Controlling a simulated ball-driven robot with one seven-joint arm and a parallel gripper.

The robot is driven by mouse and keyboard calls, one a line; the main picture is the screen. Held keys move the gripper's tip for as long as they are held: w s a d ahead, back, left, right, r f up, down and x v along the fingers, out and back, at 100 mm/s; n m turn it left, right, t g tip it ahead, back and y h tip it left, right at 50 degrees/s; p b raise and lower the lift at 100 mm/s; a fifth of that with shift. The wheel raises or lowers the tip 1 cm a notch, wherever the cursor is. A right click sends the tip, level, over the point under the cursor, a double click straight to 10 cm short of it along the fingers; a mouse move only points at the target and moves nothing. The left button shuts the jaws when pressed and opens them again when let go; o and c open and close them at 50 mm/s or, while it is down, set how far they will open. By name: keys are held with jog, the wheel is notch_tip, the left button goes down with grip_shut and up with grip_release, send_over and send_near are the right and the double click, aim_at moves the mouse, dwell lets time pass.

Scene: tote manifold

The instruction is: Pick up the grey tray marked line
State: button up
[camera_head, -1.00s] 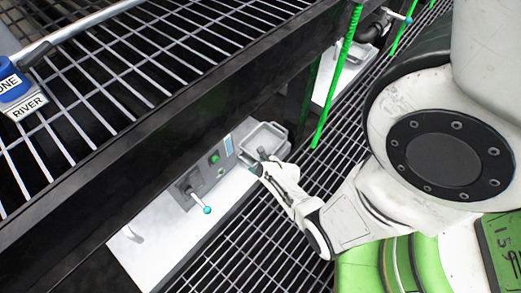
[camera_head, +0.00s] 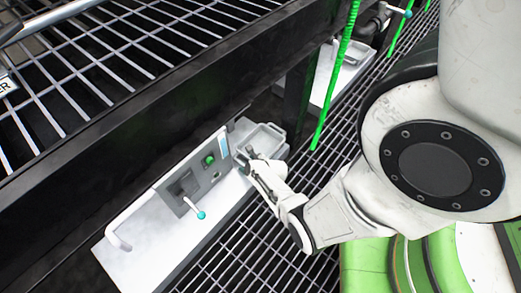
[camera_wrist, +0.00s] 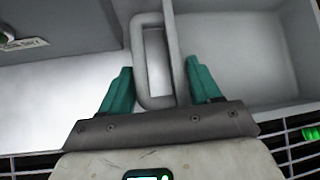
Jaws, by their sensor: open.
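The grey tray (camera_head: 268,133) sits on a white ledge beside a grey control panel. My gripper (camera_head: 246,157) is at the tray's near left end in the head view. In the wrist view the tray (camera_wrist: 235,55) fills the upper right, and its pale looped handle (camera_wrist: 140,60) stands between the teal fingers of my gripper (camera_wrist: 158,66). The fingers are open, one on each side of the handle. Whether either finger touches it I cannot tell. No readable "line" mark shows on the tray.
The control panel (camera_head: 205,166) with a green button and a teal-tipped lever (camera_head: 200,214) stands left of the tray. A dark shelf beam (camera_head: 150,110) runs above. A green post (camera_head: 335,75) rises behind to the right. Wire grating (camera_head: 240,250) lies in front of the ledge.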

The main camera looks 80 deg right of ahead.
jog(key=c, duration=1)
jog(key=shift+r, duration=0.1)
